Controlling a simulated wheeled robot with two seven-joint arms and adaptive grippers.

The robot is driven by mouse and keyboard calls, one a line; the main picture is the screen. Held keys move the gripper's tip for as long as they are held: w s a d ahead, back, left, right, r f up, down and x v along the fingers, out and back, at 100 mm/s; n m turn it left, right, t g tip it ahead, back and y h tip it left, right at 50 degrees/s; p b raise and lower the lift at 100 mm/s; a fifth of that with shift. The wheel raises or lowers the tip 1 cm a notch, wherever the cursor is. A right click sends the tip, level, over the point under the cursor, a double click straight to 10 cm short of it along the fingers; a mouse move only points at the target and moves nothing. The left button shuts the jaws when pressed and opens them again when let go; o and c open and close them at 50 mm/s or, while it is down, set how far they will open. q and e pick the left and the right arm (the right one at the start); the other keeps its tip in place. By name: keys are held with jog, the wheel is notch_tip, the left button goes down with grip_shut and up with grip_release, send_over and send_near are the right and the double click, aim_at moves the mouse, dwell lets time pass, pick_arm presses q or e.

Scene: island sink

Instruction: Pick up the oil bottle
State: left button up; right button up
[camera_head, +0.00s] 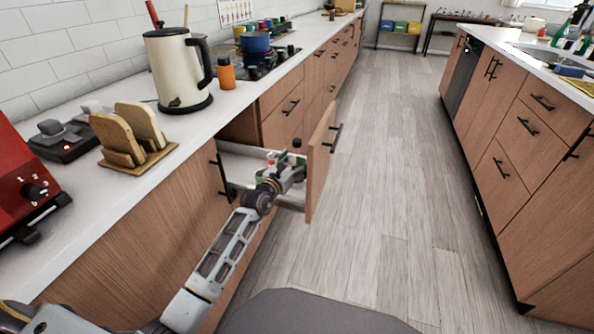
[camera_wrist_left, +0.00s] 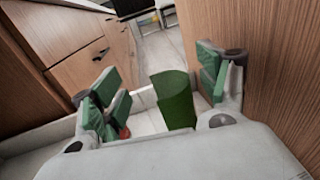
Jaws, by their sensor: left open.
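My left gripper (camera_head: 287,163) reaches into an open drawer under the left counter. In the left wrist view its two green-padded fingers (camera_wrist_left: 165,86) are spread wide. A dark green cylinder (camera_wrist_left: 173,100), which looks like the oil bottle, stands between them in the drawer. Gaps show on both sides of it, so it is not gripped. Its lower part is hidden behind the gripper body. In the head view the gripper hides most of the drawer's contents, and I cannot make out the bottle clearly. My right gripper is not in view.
The drawer front (camera_head: 320,162) stands close beside the gripper on the right. A small red item (camera_wrist_left: 125,132) shows by the left finger. The counter above holds a kettle (camera_head: 176,75), an orange bottle (camera_head: 226,74) and a toast rack (camera_head: 122,150). The floor aisle (camera_head: 385,170) is clear.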

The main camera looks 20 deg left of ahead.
aim_at(296, 141)
pick_arm(q)
jog(key=shift+w+d, duration=0.1)
jog(key=shift+w, duration=0.25)
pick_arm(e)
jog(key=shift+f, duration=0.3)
pick_arm(q)
jog(key=shift+c, duration=0.2)
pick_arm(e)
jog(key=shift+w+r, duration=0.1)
pick_arm(q)
jog(key=shift+r, duration=0.1)
jog(key=c, duration=1.4)
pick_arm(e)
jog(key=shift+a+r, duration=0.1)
pick_arm(q)
jog(key=shift+r, duration=0.1)
jog(key=shift+r, duration=0.45)
notch_tip(296, 141, up, 6)
jog(key=p, duration=0.3)
jog(key=shift+r, duration=0.6)
jog(key=shift+r+p, duration=0.55)
jog(key=shift+r, duration=0.3)
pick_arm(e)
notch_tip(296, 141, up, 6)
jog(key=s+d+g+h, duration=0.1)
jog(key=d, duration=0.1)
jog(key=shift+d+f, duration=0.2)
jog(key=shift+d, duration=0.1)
